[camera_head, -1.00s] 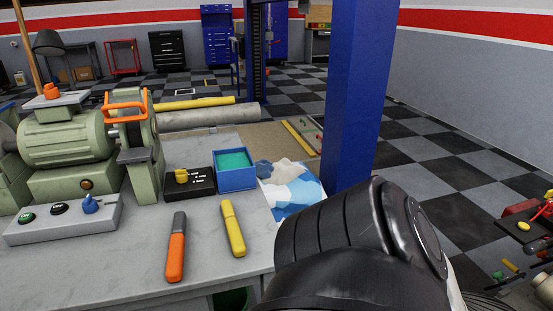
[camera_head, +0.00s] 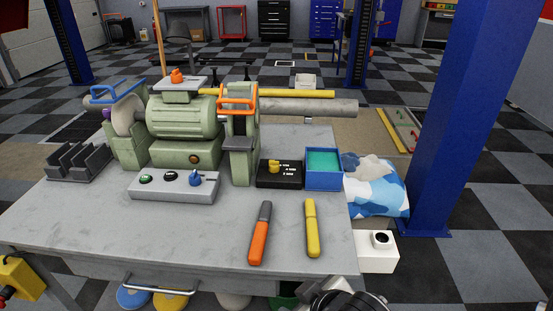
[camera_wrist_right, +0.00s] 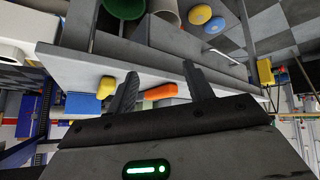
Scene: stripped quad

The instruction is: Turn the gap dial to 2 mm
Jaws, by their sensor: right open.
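A black box (camera_head: 280,180) with white marks on its top stands on the grey bench, just left of a blue tray. A yellow knob (camera_head: 274,167) sits on it and looks like the gap dial; its marks are too small to read. My right gripper (camera_wrist_right: 157,85) is open and empty in the right wrist view, with its two dark fingers apart. A yellow-handled tool (camera_wrist_right: 106,87) and an orange-handled tool (camera_wrist_right: 160,92) show beyond the fingers. In the head view only a dark part of my arm shows at the bottom edge. My left gripper is not in view.
A green bench grinder (camera_head: 185,130) with an orange guard stands behind a grey control box (camera_head: 172,187) with a blue knob. The blue tray (camera_head: 324,181) has a teal inside. Orange (camera_head: 260,235) and yellow (camera_head: 312,230) tools lie in front. The bench's front left is clear.

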